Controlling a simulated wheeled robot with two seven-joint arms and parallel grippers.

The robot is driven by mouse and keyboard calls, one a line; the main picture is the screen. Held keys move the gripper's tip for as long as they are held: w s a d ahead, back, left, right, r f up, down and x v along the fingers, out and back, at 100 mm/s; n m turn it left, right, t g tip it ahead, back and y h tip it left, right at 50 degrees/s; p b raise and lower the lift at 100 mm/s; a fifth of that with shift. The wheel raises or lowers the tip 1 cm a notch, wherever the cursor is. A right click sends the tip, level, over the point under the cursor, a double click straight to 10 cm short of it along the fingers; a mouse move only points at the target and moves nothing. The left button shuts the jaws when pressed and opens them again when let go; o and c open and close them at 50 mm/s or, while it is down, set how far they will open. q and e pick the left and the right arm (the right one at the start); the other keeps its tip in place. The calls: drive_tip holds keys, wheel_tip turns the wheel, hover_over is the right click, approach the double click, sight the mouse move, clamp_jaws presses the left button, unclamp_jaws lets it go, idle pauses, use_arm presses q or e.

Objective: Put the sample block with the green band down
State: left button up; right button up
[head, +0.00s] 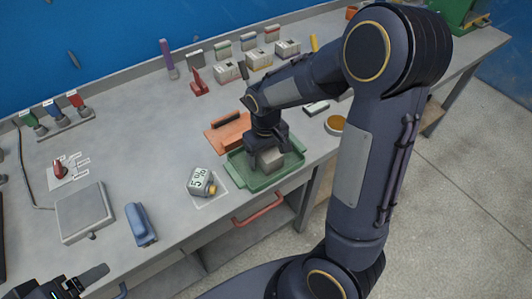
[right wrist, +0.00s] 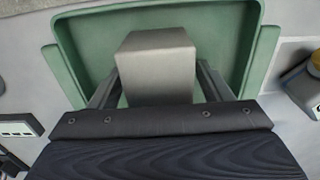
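A plain grey block (head: 269,160) is between the fingers of my right gripper (head: 267,150), at the green tray (head: 243,178). In the right wrist view the block (right wrist: 157,62) has a finger close against each side, and the gripper looks shut on it. The tray's rim (right wrist: 262,45) surrounds it there. No green band shows on the faces in view, and whether the block touches the tray floor cannot be told. My left gripper (head: 88,281) is at the bottom left, off the bench, partly cut off; its opening is unclear.
An orange tray (head: 216,139) lies just behind the green tray. A meter reading 5 % (head: 201,182) stands to its left. A scale (head: 85,212) and a blue-handled tool (head: 140,224) are further left. Several banded blocks (head: 287,48) stand at the back.

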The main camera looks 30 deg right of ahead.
wheel_tip(320, 180, up, 12)
drive_tip(key=shift+r+p, duration=0.1)
drive_tip(key=shift+p, duration=0.3)
drive_tip(key=s+a+m+t+y, duration=0.1)
drive_tip(key=s+a+t+y, duration=0.1)
drive_tip(key=s, duration=0.6)
drive_tip(key=s+a+r+m+t+y, duration=0.1)
drive_tip(key=s+a+t, duration=0.1)
drive_tip(key=s, duration=0.7)
drive_tip(key=shift+r+m+t+y, duration=0.3)
drive_tip(key=shift+t+y, duration=0.1)
drive_tip(key=shift+t, duration=0.4)
drive_tip(key=shift+a, duration=0.1)
